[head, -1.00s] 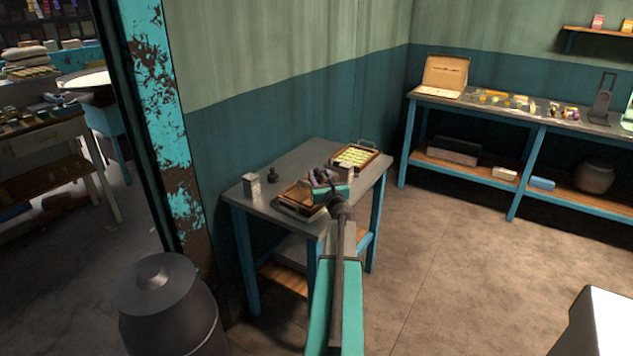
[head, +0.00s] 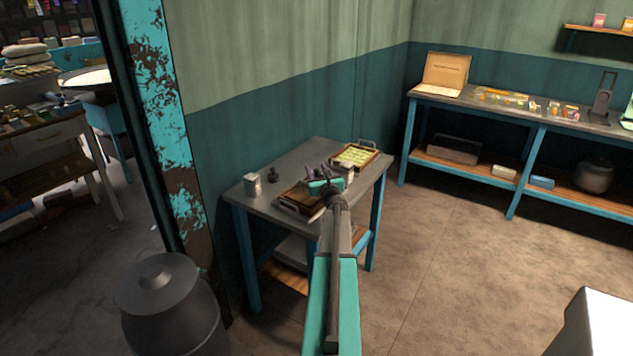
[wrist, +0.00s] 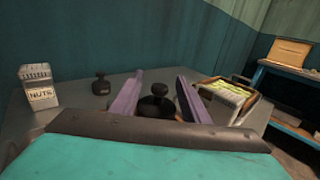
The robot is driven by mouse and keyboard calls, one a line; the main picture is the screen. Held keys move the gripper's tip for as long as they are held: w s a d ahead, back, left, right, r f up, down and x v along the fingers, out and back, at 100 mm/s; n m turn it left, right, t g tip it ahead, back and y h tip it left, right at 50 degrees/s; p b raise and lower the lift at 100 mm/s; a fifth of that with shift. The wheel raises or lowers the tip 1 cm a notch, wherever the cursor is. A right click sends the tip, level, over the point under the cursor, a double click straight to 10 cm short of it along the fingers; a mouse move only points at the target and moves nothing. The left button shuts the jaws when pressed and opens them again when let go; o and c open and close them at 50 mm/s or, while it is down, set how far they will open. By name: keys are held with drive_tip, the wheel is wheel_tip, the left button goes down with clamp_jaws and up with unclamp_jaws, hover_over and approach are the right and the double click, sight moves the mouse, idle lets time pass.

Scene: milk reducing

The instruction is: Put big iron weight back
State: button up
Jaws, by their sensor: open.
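A black iron weight (wrist: 157,102) with a round knob on top stands upright between the fingers of my gripper (wrist: 160,80) in the wrist view. It looks like the bigger weight. The fingers are open on either side of it; I cannot tell whether they touch it. Its lower part is hidden by my gripper body. A smaller-looking dark weight (wrist: 101,86) stands to the left, and shows in the head view (head: 273,175). In the head view my gripper (head: 322,176) is over the grey table (head: 245,198) and mostly hides the bigger weight.
A white box marked NUTS (wrist: 40,86) stands left on the table. A wooden tray of green-yellow items (head: 355,156) is at the back right, and a brown tray (head: 298,203) at the front. A long bench (head: 480,104) stands along the far wall. A dark lidded barrel (head: 168,305) stands front left.

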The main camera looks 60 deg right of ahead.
clamp_jaws()
idle(0.3)
idle(1.1)
drive_tip(key=shift+r, duration=0.1)
